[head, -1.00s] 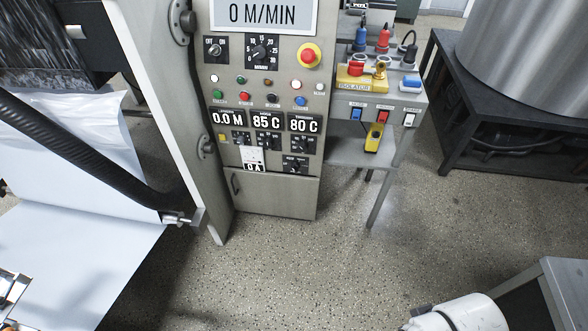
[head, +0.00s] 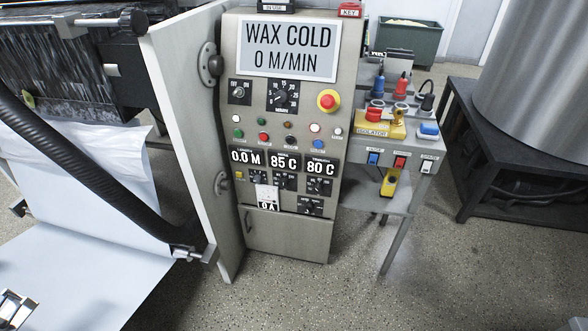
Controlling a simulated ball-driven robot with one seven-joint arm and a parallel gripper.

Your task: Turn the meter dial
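The grey control panel (head: 232,150) stands upright in the middle of the head view. A round black dial (head: 283,96) with a numbered scale up to 30 sits on its upper part, below the display (head: 288,49) reading "WAX COLD 0 M/MIN". A smaller on/off switch (head: 240,92) is to its left. Below the readouts "0.0 M" (head: 245,157), "85 C" (head: 284,161) and "80 C" (head: 320,167) are several small black knobs, one at the right (head: 318,186) and one lower down (head: 310,206). Their labels are too small to read.
A red emergency button (head: 328,100) is right of the dial. A side table (head: 425,158) with plugs and a yellow isolator box (head: 380,130) stands right. A black hose (head: 90,180) and white paper (head: 70,270) are left. Speckled floor (head: 330,300) in front is free.

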